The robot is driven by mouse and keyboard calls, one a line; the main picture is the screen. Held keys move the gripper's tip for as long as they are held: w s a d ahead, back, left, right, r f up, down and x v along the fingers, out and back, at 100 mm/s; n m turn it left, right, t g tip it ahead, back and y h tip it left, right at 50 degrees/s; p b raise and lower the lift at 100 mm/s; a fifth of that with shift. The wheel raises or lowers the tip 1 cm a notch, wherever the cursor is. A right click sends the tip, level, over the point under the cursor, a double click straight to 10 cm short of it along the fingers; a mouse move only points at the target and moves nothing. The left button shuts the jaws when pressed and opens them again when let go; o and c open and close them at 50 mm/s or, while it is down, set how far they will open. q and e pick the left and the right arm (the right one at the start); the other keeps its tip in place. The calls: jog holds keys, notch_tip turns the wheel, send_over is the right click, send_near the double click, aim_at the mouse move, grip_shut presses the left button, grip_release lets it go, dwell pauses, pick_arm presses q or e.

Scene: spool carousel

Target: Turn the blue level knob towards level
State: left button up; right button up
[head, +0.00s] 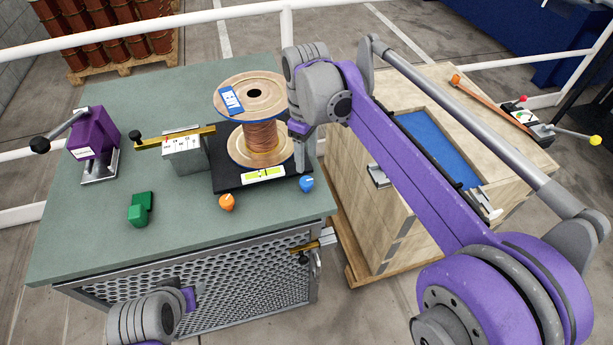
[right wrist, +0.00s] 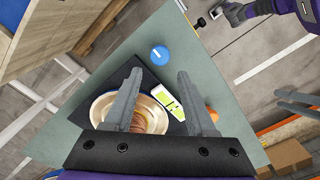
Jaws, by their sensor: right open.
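The blue level knob (head: 306,184) stands on the green tabletop at the front right corner of the black base plate. It also shows in the right wrist view (right wrist: 161,55). My right gripper (right wrist: 158,77) is open, with nothing between its fingers. The knob shows beyond its fingertips, apart from them. In the head view the right gripper (head: 301,158) points down just behind the knob. A yellow-green level vial (head: 264,175) lies on the front edge of the base plate. Part of my left arm's end (head: 190,297) shows low in the head view; its fingers are not clear.
An orange knob (head: 227,202) stands left of the blue one. A copper wire spool (head: 262,143) stands on the black base plate (head: 222,160), close to the right gripper. A green block (head: 140,210) and a purple clamp (head: 92,135) stand further left. A wooden crate (head: 395,225) is at right.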

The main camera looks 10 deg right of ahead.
aim_at(306, 180)
notch_tip(306, 180, down, 8)
jog(key=shift+f, duration=0.2)
grip_shut()
dwell(0.4)
